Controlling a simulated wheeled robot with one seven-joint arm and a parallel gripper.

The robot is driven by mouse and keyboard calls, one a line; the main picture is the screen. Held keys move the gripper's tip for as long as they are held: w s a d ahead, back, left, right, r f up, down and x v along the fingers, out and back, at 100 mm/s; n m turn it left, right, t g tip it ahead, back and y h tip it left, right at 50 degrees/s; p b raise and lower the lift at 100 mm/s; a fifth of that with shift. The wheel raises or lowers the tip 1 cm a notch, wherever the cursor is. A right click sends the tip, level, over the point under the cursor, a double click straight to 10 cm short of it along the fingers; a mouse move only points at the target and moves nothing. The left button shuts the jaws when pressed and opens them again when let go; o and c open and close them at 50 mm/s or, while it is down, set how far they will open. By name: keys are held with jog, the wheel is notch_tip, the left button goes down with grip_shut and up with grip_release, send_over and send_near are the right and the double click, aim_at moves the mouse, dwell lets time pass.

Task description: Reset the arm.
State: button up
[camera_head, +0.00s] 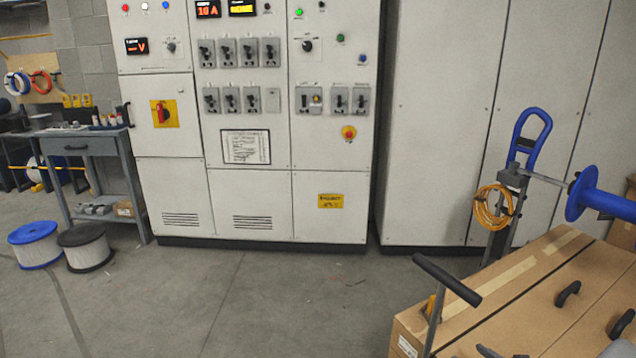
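I see no gripper and no part that I can surely call my arm. A pale rounded shape (618,350) is cut off at the bottom right corner; I cannot tell what it is. A white control cabinet (250,195) with displays, switches and a red-and-yellow rotary handle (164,113) stands ahead. Its doors look shut.
Large cardboard boxes (530,320) fill the lower right, with a black-handled post (440,290) before them. A blue-handled hand truck (528,140) stands behind. Two cable reels (38,250) and a workbench (85,145) are left. The middle floor (260,300) is clear.

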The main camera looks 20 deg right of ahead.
jog(key=w+a+r+n+g+y+p, duration=0.2)
jog(key=w+a+r+n+g+p, duration=0.15)
jog(key=a+r+n+p, duration=0.45)
jog(key=w+a+r+n+g+y+p, duration=0.15)
jog(key=a+r+n+g+p, duration=0.25)
jog(key=a+r+n, duration=0.85)
jog(key=s+a+r+n+g+h+p, duration=0.2)
jog(key=s+a+r+n+h+p, duration=0.1)
jog(key=s+a+r+n+p, duration=0.7)
jog(key=s+a+r+n, duration=0.1)
jog(key=a+r+n, duration=0.1)
jog(key=a+r, duration=0.2)
jog(key=shift+a+r+n, duration=0.35)
jog(key=shift+a, duration=0.7)
jog(key=shift+g, duration=0.25)
